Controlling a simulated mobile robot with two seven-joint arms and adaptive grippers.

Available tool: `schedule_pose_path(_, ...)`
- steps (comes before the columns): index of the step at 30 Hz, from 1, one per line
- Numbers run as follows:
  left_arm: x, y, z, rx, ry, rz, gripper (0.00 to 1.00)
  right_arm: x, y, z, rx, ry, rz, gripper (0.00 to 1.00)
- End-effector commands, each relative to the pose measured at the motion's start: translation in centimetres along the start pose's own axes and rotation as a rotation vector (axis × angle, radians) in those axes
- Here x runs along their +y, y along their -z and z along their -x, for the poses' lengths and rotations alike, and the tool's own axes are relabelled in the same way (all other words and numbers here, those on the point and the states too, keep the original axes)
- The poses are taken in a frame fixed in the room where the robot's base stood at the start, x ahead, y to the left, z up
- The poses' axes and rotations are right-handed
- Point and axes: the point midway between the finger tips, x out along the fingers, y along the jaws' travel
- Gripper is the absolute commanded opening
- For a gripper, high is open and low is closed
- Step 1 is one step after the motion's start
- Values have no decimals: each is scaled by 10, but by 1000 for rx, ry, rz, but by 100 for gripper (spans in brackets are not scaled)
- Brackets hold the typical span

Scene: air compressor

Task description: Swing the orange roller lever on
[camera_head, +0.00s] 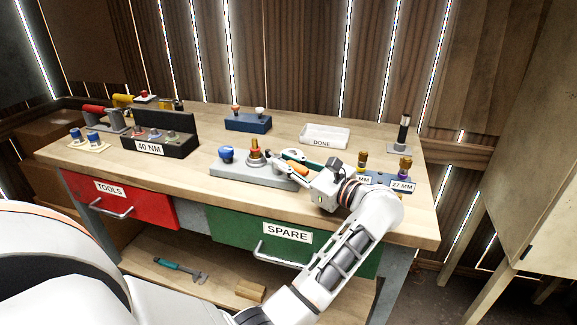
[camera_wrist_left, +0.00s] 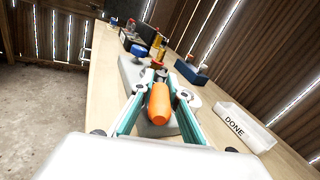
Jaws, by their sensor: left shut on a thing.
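The orange roller lever (camera_wrist_left: 159,103) lies between the two teal-edged fingers of my left gripper (camera_wrist_left: 158,92) in the left wrist view. The fingers are closed around it from both sides. In the head view my left gripper (camera_head: 287,163) reaches in from the right over a grey base plate (camera_head: 252,174), and part of the orange roller (camera_head: 299,167) shows between its fingers. A blue knob (camera_head: 226,154) and an upright brass and orange fitting (camera_head: 255,148) stand on the plate. The far end of the lever is partly hidden by the fingers. My right gripper is not in view.
A dark block labelled 40 NM (camera_head: 155,144) stands left on the bench. A blue block with two knobs (camera_head: 247,122) and a white DONE tray (camera_head: 325,136) are behind. A blue holder labelled 27 MM (camera_head: 403,185) is close right of my gripper. Bare wood lies between.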

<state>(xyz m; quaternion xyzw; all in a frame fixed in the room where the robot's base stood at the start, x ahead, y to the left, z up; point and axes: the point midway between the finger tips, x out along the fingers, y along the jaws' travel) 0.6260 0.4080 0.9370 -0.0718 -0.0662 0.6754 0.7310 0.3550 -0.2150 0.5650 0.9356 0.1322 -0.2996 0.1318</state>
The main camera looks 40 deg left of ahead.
Motion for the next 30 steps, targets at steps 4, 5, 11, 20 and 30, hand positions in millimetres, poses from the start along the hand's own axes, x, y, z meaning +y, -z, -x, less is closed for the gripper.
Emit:
schedule_pose_path(4, -1, 2, 1, -3, -18, -2, 0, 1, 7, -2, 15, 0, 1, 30)
schedule_pose_path(5, -1, 2, 0, -4, -20, -2, 0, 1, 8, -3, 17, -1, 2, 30)
schedule_pose_path(11, -1, 0, 0, -4, -23, 0, 0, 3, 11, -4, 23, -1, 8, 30)
schedule_pose_path(20, -1, 0, 0, -4, -23, 0, 33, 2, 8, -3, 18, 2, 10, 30)
schedule_pose_path(30, -2, -3, 0, -4, -23, 2, 33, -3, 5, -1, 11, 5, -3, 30)
